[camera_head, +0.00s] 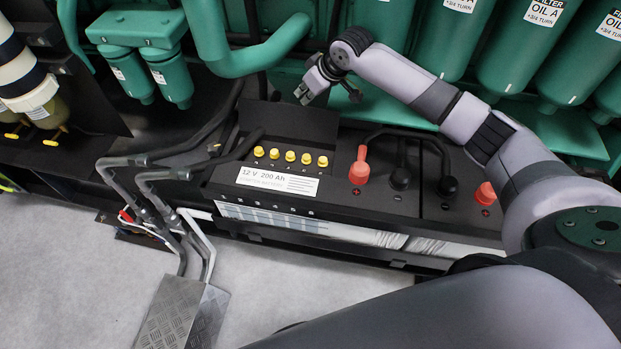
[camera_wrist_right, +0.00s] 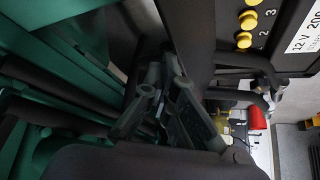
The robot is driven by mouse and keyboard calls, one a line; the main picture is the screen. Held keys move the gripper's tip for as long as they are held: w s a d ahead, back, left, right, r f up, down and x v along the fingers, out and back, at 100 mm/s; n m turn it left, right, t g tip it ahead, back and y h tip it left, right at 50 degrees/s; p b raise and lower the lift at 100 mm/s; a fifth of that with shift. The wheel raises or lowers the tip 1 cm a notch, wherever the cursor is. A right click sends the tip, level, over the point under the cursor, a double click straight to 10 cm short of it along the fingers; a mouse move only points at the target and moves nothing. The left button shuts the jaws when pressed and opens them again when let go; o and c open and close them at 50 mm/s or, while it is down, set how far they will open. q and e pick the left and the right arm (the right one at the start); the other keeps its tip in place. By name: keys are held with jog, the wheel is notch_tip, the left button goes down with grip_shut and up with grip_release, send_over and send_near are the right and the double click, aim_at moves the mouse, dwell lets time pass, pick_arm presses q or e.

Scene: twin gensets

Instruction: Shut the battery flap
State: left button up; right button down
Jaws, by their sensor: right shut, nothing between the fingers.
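The battery (camera_head: 345,185) is a black case with a white "12 V 200 Ah" label (camera_head: 277,181) and a row of several yellow caps (camera_head: 290,156). Its dark battery flap (camera_head: 275,121) stands open behind the caps, which are uncovered. My right gripper (camera_head: 308,92) is shut and empty, just behind and above the flap's right end; I cannot tell whether it touches the flap. In the right wrist view, my right gripper's fingers (camera_wrist_right: 150,100) show in the middle, with the yellow caps (camera_wrist_right: 247,20) at upper right. My left gripper is not in view.
Red terminal covers (camera_head: 359,167) and black cables (camera_head: 408,135) lie right of the caps. Grey cable conduits (camera_head: 150,185) stand at the left. Green pipes (camera_head: 240,55) and oil filters (camera_head: 530,40) crowd the back. The pale floor in front is partly clear.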

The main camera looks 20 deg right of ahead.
aim_at(303, 110)
jog(key=shift+s+a+f+g, duration=0.15)
jog(key=shift+s+f, duration=0.2)
jog(key=shift+f, duration=0.25)
jog(key=shift+s+f+g, duration=0.15)
jog(key=shift+s+f, duration=0.15)
jog(key=shift+f, duration=0.25)
jog(key=shift+s+a+r+p, duration=0.1)
jog(key=shift+s+a+p, duration=0.3)
jog(key=shift+p, duration=0.35)
jog(key=shift+s+a+r+p, duration=0.1)
jog(key=shift+s+a+p, duration=0.1)
jog(key=shift+s+p, duration=0.2)
jog(key=shift+s+a+r+p, duration=0.15)
jog(key=shift+s+p, duration=0.15)
jog(key=shift+s, duration=0.15)
jog(key=shift+s+a+p, duration=0.8)
jog(key=shift+s+p, duration=0.3)
jog(key=shift+p, duration=0.15)
jog(key=shift+s+a+p, duration=0.8)
jog(key=shift+s+p, duration=0.25)
jog(key=shift+p, duration=0.2)
jog(key=s+a+r+p, duration=0.2)
jog(key=r+p, duration=0.3)
jog(key=p, duration=0.3)
jog(key=shift+s+a+p, duration=0.3)
jog(key=shift+s+p, duration=0.1)
jog(key=shift+s, duration=0.4)
